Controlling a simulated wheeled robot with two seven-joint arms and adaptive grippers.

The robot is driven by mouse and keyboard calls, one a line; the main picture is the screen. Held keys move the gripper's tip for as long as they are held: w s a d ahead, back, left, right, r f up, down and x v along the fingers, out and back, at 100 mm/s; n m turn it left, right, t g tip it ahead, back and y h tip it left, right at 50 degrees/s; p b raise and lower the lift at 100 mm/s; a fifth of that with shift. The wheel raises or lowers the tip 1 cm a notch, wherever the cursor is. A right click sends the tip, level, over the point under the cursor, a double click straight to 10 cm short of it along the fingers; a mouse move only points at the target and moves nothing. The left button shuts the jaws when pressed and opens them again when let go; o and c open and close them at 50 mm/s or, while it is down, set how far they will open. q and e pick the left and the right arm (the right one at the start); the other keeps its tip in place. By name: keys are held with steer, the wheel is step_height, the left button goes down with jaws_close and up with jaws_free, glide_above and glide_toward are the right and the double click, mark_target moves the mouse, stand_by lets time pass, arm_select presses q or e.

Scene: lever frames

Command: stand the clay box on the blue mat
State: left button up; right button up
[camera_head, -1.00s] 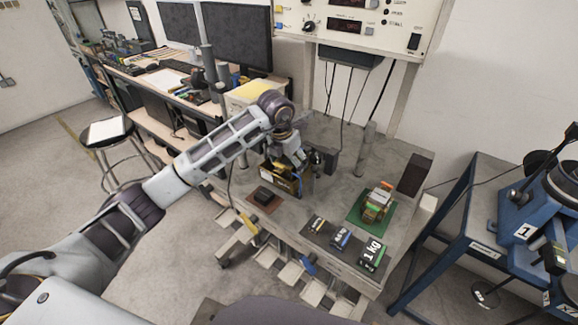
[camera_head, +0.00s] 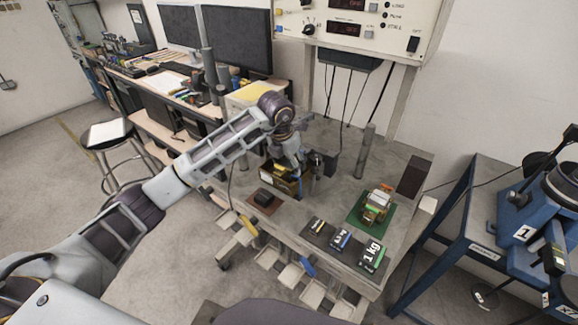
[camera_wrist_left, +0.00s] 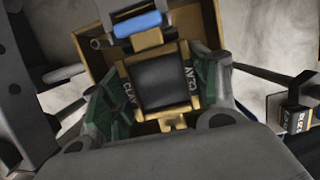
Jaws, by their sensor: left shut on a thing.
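The clay box (camera_wrist_left: 163,82) shows in the left wrist view with a dark middle, tan edges and CLAY lettering on two sides. My left gripper (camera_wrist_left: 160,100) is shut on it, with a green-faced finger on each side. In the head view my left gripper (camera_head: 290,163) is low over the grey bench, and the arm largely hides what it holds. A tan open-topped box (camera_wrist_left: 205,25) is around or behind the clay box. My right gripper is not in view.
A green mat (camera_head: 359,219) bears a small object. A post (camera_head: 366,142) stands behind.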

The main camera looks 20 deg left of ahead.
arm_select(q)
steer(key=shift+a+f, duration=0.1)
steer(key=shift+a, duration=0.05)
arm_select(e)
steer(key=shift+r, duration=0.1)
arm_select(q)
steer(key=shift+w+a+r+p, duration=0.1)
steer(key=shift+r+p, duration=0.3)
steer(key=shift+r, duration=0.75)
steer(key=shift+r+p, duration=0.55)
steer(key=shift+r, duration=0.15)
steer(key=shift+p+v, duration=0.45)
steer(key=shift+v, duration=0.35)
steer(key=shift+w+d+r, duration=0.2)
steer(key=shift+r, duration=0.35)
steer(key=shift+r+p, duration=0.45)
steer(key=shift+p, duration=0.05)
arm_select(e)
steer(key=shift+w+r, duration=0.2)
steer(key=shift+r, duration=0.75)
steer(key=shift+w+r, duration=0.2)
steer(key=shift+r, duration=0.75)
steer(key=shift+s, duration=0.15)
